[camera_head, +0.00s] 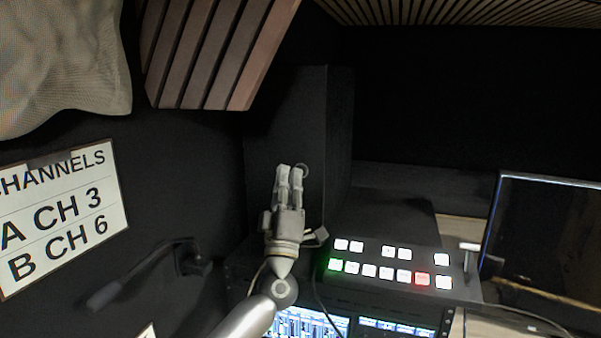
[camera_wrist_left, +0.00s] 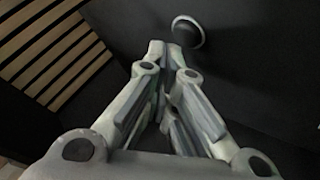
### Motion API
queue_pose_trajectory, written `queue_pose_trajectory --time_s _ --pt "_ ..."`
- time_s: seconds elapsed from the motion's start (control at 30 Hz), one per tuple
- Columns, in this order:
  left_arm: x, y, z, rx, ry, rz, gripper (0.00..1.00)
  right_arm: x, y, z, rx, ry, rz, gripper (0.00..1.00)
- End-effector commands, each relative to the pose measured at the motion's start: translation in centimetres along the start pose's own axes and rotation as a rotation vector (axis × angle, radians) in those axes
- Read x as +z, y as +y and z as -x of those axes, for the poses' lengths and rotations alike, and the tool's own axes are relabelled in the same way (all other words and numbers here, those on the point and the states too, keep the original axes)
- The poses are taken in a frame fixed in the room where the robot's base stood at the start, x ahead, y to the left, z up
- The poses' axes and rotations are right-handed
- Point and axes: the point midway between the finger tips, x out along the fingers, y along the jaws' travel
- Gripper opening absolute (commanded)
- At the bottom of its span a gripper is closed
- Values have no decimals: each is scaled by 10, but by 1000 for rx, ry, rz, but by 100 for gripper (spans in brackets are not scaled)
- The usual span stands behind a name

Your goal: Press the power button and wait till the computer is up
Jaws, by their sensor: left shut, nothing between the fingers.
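The computer is a tall black case (camera_head: 337,130) standing against the dark wall, in the middle of the head view. Its round power button (camera_head: 303,169) shows only in part, just behind my left fingertips. In the left wrist view the button (camera_wrist_left: 187,31) is a dark disc with a pale ring, slightly right of and beyond the fingertips. My left gripper (camera_head: 290,168) is shut and empty, its fingers pointing at the case front; it also shows in the left wrist view (camera_wrist_left: 170,48). I cannot tell whether the fingertips touch the case. My right gripper is not in view.
A switcher panel (camera_head: 388,256) with lit white, green and red buttons sits right of my left arm. A dark monitor (camera_head: 545,240) stands at the right. Lit screens (camera_head: 310,322) are below.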

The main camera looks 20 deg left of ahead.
Motion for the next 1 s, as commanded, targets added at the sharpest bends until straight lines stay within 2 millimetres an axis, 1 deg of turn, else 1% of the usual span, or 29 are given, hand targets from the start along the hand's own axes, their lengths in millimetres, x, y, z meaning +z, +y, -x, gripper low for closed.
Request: queue_pose_trajectory --time_s 0.03,0.17,0.7,1.0 --pt "0 0 0 0 0 0 0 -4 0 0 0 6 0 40" --pt "0 0 0 0 0 0 0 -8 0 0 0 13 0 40" --pt "0 0 0 0 0 0 0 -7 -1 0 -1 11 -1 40" --pt "4 -4 -6 0 1 1 0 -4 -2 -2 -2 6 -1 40"
